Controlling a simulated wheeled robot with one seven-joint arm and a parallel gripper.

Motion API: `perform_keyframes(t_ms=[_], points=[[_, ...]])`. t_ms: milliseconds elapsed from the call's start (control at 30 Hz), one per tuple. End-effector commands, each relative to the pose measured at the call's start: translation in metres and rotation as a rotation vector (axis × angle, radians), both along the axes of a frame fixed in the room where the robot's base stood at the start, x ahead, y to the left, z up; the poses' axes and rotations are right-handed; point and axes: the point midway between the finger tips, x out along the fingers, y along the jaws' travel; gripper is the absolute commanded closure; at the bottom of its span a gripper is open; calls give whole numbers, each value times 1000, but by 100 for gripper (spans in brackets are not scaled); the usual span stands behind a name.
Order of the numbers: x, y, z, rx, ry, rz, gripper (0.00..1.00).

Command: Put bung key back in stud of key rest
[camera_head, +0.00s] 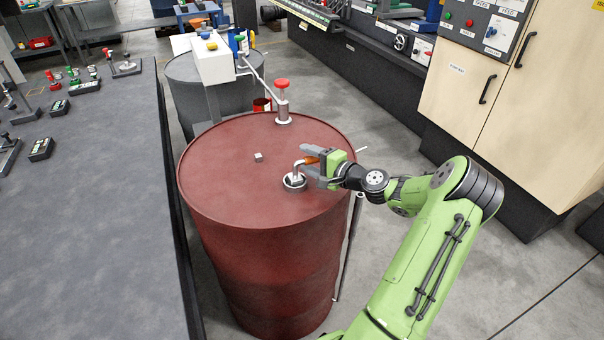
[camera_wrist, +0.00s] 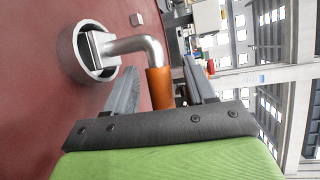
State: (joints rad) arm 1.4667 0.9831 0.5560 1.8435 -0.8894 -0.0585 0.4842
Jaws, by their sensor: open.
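The bung key has a bent silver shank (camera_wrist: 135,44) and an orange handle (camera_wrist: 160,88); the handle also shows in the head view (camera_head: 312,160). The shank's squared end sits inside a round metal ring (camera_head: 294,181) on the red barrel's lid; the ring also shows in the wrist view (camera_wrist: 68,55). My gripper (camera_head: 318,166) is open, with one finger on each side of the handle; I cannot tell whether they touch it. A small silver square block (camera_head: 258,157) stands on the lid, also in the wrist view (camera_wrist: 136,19). I cannot tell which part is the key rest's stud.
The red barrel (camera_head: 230,185) has a fitting with a red knob (camera_head: 282,86) at its back edge. A white box (camera_head: 209,60) stands above a grey barrel behind. A dark table (camera_head: 80,220) is close on the left. The lid's left part is clear.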

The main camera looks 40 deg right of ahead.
Motion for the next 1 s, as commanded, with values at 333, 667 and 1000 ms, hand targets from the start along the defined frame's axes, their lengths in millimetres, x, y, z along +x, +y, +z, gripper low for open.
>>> perform_keyframes(t_ms=[333,667,1000], points=[[-1,0,0,0,1,0,91],[-1,0,1,-1,-2,1,100],[-1,0,57,-8,-4,0,100]])
